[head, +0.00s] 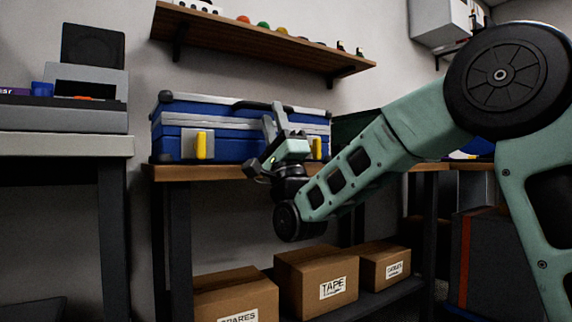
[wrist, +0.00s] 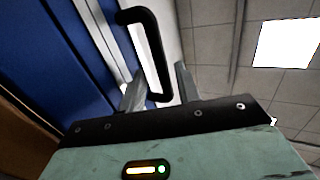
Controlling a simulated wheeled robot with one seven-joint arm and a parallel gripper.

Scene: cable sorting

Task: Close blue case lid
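The blue case (head: 225,146) rests on a wooden-topped bench, its front towards me. Its lid (head: 190,107) looks down on the body or nearly so; I cannot tell whether a small gap remains. Two yellow latches (head: 201,145) (head: 317,148) hang on the front. A black handle (wrist: 152,45) juts from the case's grey edge in the wrist view. My gripper (head: 274,118) is at the upper front of the case, near its middle. In the wrist view its fingers (wrist: 160,78) are apart, with the handle's near end between them; contact is unclear.
A wooden shelf (head: 260,40) with small items hangs on the wall above the case. Cardboard boxes (head: 318,280) stand on the lower shelf. Another bench (head: 65,145) with equipment is at the left. My arm covers the right side of the bench.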

